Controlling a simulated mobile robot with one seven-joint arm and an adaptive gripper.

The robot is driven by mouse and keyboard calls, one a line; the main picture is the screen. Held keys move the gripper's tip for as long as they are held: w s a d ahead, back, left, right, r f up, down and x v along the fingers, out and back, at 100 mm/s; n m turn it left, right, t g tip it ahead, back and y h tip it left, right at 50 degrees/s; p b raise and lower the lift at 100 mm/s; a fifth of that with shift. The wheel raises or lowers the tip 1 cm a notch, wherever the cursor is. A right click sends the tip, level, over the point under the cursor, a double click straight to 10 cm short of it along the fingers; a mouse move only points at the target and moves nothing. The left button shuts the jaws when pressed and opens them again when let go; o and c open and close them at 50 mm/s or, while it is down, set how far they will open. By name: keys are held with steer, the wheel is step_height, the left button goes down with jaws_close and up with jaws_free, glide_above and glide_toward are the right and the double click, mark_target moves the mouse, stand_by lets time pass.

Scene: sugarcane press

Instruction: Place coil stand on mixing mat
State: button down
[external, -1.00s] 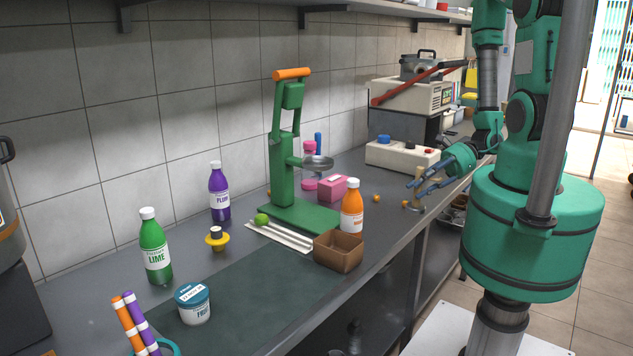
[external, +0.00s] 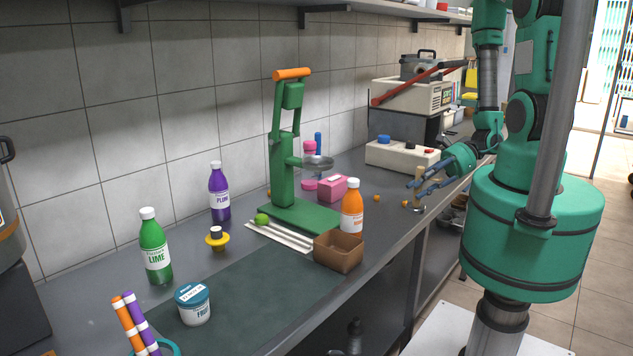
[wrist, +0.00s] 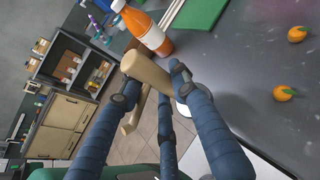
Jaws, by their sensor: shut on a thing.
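My gripper (external: 420,188) is over the counter's front edge, at the right of the external view. It is shut on a tan post-like thing (wrist: 147,72), which I take to be the coil stand. In the wrist view this piece lies tilted between the blue fingers, and they hide part of it. A pale round part shows low down, partly hidden. The dark green mixing mat (external: 250,300) lies flat on the counter at the front left, well away from my gripper.
On the mat stands a white jar (external: 194,306). The brown box (external: 338,252) and orange bottle (external: 352,210) stand between my gripper and the mat. The green press (external: 283,180) stands behind. Small oranges (external: 376,198) lie near my gripper. The mat's middle is clear.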

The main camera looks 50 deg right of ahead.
steer(key=shift+r, duration=0.1)
step_height(320, 180, up, 24)
steer(key=f, duration=0.1)
steer(key=w+a+r+n+g+y, duration=0.1)
steer(key=w+a+r+n+g, duration=0.2)
steer(key=w+a+n+g, duration=0.6)
steer(key=w+a+f+n+g+h+b, duration=0.1)
steer(key=w+a+g, duration=0.15)
steer(key=a, duration=0.95)
steer(key=w+a+n+g+h, duration=0.15)
steer(key=w+a, duration=0.25)
steer(key=a, duration=0.9)
steer(key=s+a+f+n+g+h, duration=0.1)
steer(key=s+a, duration=0.1)
steer(key=a, duration=0.5)
steer(key=s+a+f+n+g, duration=0.1)
steer(key=s+a+n+g, duration=0.15)
steer(key=a, duration=0.45)
step_height(320, 180, down, 18)
steer(key=shift+s+r+m+t+b, duration=0.15)
steer(key=shift+s+m+t+b, duration=0.05)
steer(key=shift+m+t+b, duration=0.15)
